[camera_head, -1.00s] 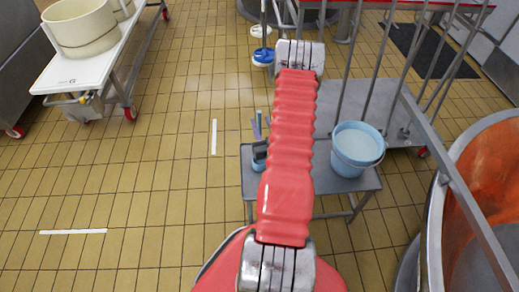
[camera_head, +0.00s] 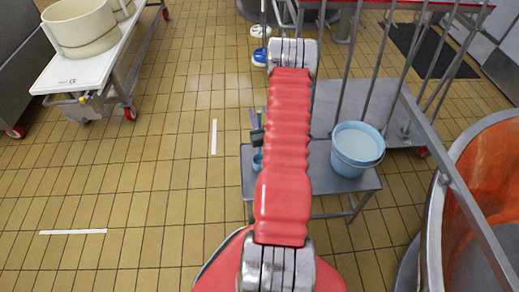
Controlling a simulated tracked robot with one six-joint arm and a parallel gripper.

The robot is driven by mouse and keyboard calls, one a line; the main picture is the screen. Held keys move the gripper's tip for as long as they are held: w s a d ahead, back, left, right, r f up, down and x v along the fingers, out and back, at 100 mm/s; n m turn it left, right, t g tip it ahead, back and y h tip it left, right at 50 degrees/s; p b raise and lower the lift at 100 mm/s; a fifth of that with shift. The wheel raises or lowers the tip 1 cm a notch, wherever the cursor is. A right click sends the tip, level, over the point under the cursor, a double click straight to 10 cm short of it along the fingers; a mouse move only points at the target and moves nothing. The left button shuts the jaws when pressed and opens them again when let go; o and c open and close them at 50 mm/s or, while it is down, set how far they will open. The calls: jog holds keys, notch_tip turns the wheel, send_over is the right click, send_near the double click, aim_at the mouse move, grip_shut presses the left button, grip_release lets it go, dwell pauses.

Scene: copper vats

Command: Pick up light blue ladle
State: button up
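My red arm reaches forward over the small metal table (camera_head: 345,182) and hides much of its left part. A dark piece that looks like my gripper (camera_head: 257,136) shows just left of the arm, above the table's back left edge. Its fingers are too small and too covered to read. Thin bluish upright shapes (camera_head: 253,117), possibly handles, show right behind it. A small light blue object (camera_head: 257,162) sits on the table below the dark piece, half hidden by my arm. I cannot tell whether it is the ladle or a container.
A light blue bucket (camera_head: 357,150) stands on the table's right side. Metal rails and a copper vat (camera_head: 487,205) close off the right. A white wheeled table (camera_head: 88,70) with cream tubs stands at the upper left. The tiled floor at left is clear.

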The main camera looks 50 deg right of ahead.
dwell(0.3)
grip_shut()
dwell(0.3)
